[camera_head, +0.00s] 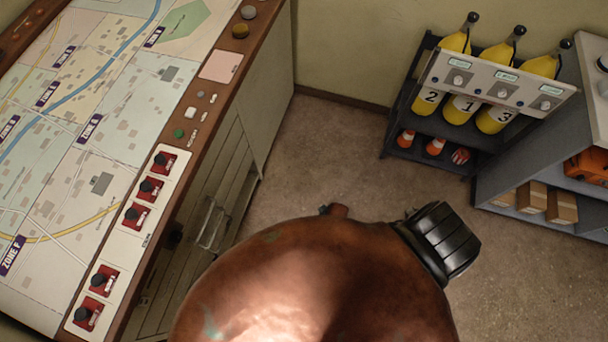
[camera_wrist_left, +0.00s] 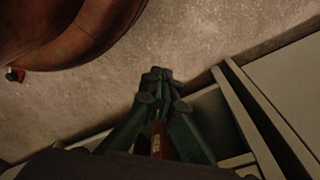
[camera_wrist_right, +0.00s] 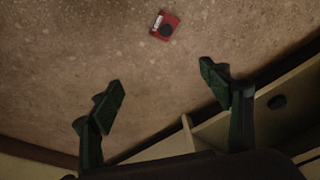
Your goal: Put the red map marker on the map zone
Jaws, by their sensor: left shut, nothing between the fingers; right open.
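A red map marker (camera_wrist_right: 165,25) with a black knob and a white label lies on the floor in the right wrist view. My right gripper (camera_wrist_right: 161,75) is open and empty, with the marker ahead of its fingertips. A small red and black thing, perhaps the same marker, lies at the left edge of the left wrist view (camera_wrist_left: 14,75). My left gripper (camera_wrist_left: 157,75) is shut with nothing in it, over the floor near the cabinet. Neither gripper shows in the head view. The map (camera_head: 60,150) with its zones lies at the left of the head view.
Several more red markers (camera_head: 150,187) stand in a row on the white strip along the map console's edge (camera_head: 185,160), with a gap among them. A rack of yellow cylinders (camera_head: 460,100) and grey shelves (camera_head: 500,190) stand at the right. Open floor (camera_head: 320,150) lies between.

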